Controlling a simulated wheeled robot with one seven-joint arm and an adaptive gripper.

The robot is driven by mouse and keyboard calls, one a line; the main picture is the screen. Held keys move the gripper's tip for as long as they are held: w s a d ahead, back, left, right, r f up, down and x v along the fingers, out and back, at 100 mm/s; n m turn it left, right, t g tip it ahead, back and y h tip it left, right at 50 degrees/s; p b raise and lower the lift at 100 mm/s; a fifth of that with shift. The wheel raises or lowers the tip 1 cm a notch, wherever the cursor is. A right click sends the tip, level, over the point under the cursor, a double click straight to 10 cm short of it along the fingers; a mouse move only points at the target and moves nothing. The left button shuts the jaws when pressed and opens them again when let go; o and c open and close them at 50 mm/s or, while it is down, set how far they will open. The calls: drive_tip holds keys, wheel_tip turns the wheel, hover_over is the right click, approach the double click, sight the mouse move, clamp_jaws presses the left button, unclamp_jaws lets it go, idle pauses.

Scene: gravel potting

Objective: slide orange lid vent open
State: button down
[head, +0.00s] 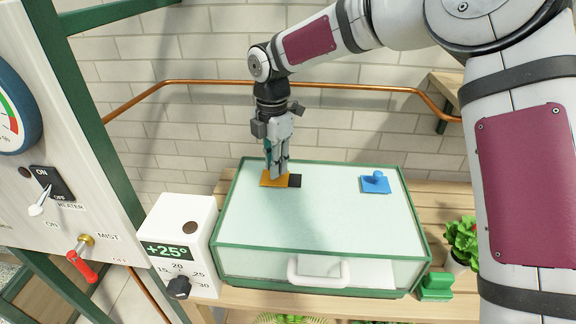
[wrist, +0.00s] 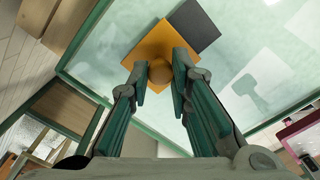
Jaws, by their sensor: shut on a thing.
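The orange lid vent (head: 267,179) is a flat plate with a round knob on top of the glass lid (head: 320,212). In the wrist view the orange vent (wrist: 148,47) lies partly beside a dark square (wrist: 195,26). In the head view the dark square (head: 295,181) shows just right of the orange plate. My gripper (head: 276,170) points down over the vent. In the wrist view my gripper (wrist: 160,72) has its fingers on both sides of the knob (wrist: 160,71), shut on it.
A blue vent with a knob (head: 375,183) sits on the lid's right side. A white handle (head: 318,272) is on the box front. A white thermostat box (head: 183,240) stands left; a green block (head: 436,286) and leafy plant (head: 461,240) are right.

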sight(265, 177)
drive_tip(key=shift+w+a+f+b, duration=0.1)
drive_tip(key=shift+a+b, duration=0.3)
drive_tip(key=shift+a, duration=0.75)
drive_tip(key=c, duration=1.4)
unclamp_jaws()
drive_tip(key=shift+a, duration=0.15)
drive_tip(key=shift+c, duration=0.2)
drive_tip(key=shift+r, duration=0.7)
wheel_tip(265, 177, up, 11)
drive_tip(key=shift+f, duration=0.1)
